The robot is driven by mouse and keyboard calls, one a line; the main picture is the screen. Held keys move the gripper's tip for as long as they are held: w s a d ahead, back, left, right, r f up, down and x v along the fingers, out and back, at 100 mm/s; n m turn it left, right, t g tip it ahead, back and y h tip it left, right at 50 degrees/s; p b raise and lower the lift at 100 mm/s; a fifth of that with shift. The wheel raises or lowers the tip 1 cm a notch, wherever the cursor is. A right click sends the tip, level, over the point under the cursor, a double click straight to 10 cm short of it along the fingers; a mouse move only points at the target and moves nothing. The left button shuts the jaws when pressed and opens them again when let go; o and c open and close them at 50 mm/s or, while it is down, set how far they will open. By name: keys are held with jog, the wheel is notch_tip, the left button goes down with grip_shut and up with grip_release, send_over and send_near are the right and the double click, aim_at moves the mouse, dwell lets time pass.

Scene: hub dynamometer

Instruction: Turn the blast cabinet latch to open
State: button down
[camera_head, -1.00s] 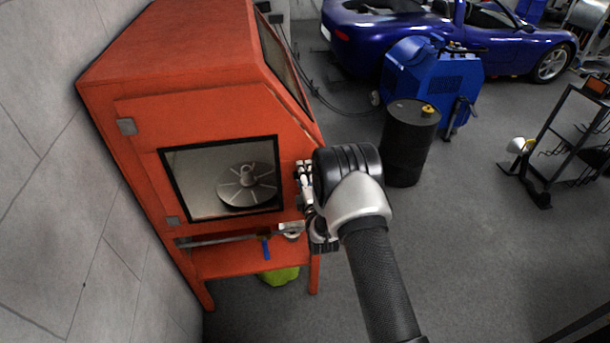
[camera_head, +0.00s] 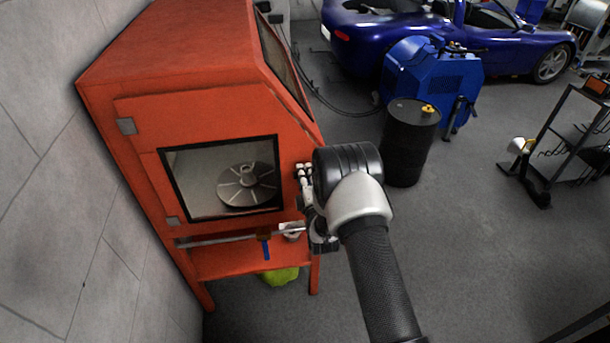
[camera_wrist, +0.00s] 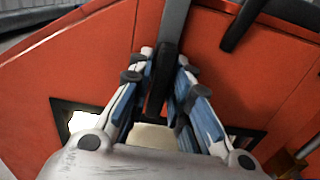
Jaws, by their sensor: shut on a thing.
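The orange blast cabinet (camera_head: 215,105) stands at the left in the head view, its door closed around a dark-framed window (camera_head: 220,178). My gripper (camera_head: 304,180) is at the right edge of the cabinet front. In the wrist view, my gripper (camera_wrist: 164,60) has its two blue-padded fingers on either side of a dark grey bar, the latch handle (camera_wrist: 171,28), and is shut on it. The handle's lower end shows between the fingers. In the head view my gripper and wrist hide the latch.
A metal disc (camera_head: 248,186) shows behind the window. A rail (camera_head: 215,240) with a blue-handled tool (camera_head: 266,248) runs below it. A wall (camera_head: 45,170) is close on the left. A black drum (camera_head: 408,145), a blue machine (camera_head: 432,80) and a blue car (camera_head: 400,30) stand right. Floor between is clear.

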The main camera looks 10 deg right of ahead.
jog(key=shift+f, duration=0.1)
jog(key=m+b, duration=0.4)
jog(key=b, duration=0.1)
jog(key=shift+m, duration=0.4)
jog(key=m+b, duration=0.5)
jog(key=shift+f, duration=0.1)
jog(key=m+b, duration=0.4)
jog(key=shift+m, duration=0.4)
jog(key=shift+r+m+b, duration=0.2)
jog(key=shift+m+b, duration=0.85)
jog(key=shift+m, duration=0.45)
